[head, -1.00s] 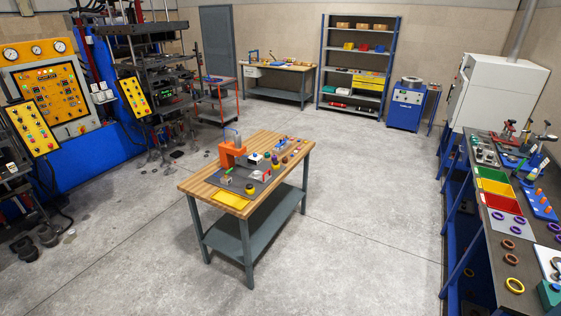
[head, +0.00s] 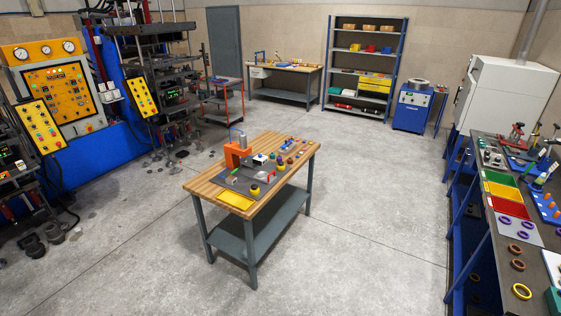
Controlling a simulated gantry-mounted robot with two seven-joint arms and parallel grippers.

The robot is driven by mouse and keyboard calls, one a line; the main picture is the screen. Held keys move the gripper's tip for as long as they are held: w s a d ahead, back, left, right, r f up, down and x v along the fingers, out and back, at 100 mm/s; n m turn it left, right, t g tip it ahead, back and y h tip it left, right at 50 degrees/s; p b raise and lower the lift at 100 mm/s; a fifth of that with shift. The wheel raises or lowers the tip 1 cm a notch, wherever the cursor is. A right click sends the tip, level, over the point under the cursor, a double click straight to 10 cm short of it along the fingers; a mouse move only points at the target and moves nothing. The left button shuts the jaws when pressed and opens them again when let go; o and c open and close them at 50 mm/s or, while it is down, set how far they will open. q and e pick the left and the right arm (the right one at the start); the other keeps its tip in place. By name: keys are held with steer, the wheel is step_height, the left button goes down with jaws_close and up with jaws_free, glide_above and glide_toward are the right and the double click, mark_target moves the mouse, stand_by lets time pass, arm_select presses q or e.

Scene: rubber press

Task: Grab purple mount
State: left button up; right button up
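Several purple ring-shaped pieces (head: 505,219) lie on a light grey panel on the long dark bench at the right, near the red tray. They are small, and I cannot tell for sure which is the purple mount. The wooden-topped table (head: 206,184) in the middle carries several small coloured round pieces, too small to tell apart well. Neither of my grippers is in view.
An orange press (head: 236,152) and a yellow tray (head: 236,199) sit on the middle table. Green, yellow and red trays (head: 510,208) lie on the right bench (head: 505,285). Large machines line the left. The concrete floor around the middle table is clear.

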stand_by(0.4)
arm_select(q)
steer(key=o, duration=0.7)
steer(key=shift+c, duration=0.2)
